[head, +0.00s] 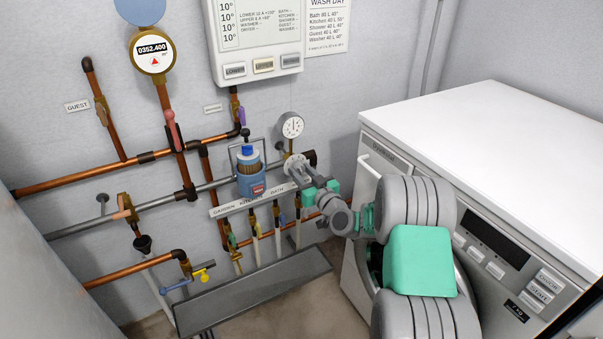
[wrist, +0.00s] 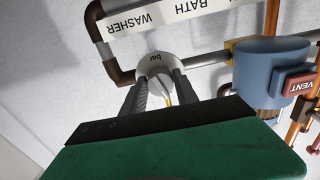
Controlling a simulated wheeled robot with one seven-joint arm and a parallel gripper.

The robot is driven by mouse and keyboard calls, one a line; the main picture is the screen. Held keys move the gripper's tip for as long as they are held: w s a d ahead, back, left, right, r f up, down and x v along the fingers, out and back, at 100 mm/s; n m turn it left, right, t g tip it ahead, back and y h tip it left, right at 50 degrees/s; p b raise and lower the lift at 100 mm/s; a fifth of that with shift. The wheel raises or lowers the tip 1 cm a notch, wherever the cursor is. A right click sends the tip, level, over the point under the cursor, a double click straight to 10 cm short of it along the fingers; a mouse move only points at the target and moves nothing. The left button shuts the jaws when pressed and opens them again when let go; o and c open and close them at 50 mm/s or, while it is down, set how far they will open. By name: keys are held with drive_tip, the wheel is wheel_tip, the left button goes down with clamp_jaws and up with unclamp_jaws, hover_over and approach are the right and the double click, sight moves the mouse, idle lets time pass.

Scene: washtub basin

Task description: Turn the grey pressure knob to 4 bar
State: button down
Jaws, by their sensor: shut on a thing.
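The grey pressure knob (wrist: 158,86) shows in the wrist view between my two dark fingers, in front of a pale round dial (wrist: 154,60) marked "bar". An orange-yellow pointer shows beside the knob. My gripper (wrist: 160,80) is shut on the knob; the fingers and palm hide most of the dial scale, so I cannot read the setting. In the head view my gripper (head: 300,170) reaches the pipework just below the round white pressure gauge (head: 291,125). The gauge is too small to read, and the knob is largely hidden there.
A blue filter housing (head: 250,172) with a red VENT label (wrist: 300,84) stands close beside my gripper. Copper pipes and small valves surround it. A white washing machine (head: 500,130) stands at the right, beside my arm. A grey drain trough (head: 255,290) lies below.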

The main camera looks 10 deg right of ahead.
drive_tip(key=shift+m, duration=0.4)
drive_tip(key=m, duration=0.2)
drive_tip(key=shift+m, duration=2.4)
drive_tip(key=c, duration=0.9)
unclamp_jaws()
drive_tip(key=shift+c, duration=0.2)
drive_tip(key=shift+s, duration=0.1)
drive_tip(key=v, duration=0.7)
drive_tip(key=shift+s+p, duration=0.3)
drive_tip(key=shift+p, duration=0.05)
drive_tip(key=shift+d, duration=0.1)
